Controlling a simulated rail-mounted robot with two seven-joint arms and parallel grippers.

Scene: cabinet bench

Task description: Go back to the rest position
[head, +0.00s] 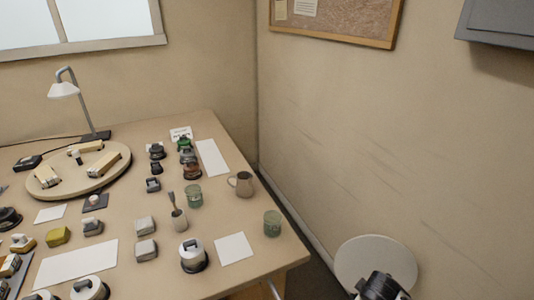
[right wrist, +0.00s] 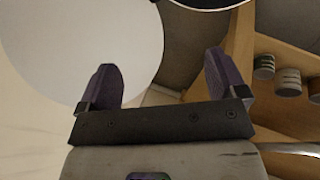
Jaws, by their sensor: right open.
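My right gripper (right wrist: 160,82) is open in the right wrist view. Its two dark purple fingers stand wide apart with nothing between them. A pale round top (right wrist: 75,45) lies beyond the left finger. The same kind of pale round top (head: 360,255) shows at the lower right in the head view, beside the bench, with a dark part of my right arm in front of it. My left gripper is in neither view.
The bench (head: 140,215) is crowded with lidded pots, cups and blocks. A green cup (head: 272,223) and a mug (head: 242,184) stand near its right edge. A lamp (head: 64,90) stands at the back. A wooden shelf (right wrist: 243,60) holds grey cylinders (right wrist: 288,82). A grey cabinet (head: 500,25) hangs upper right.

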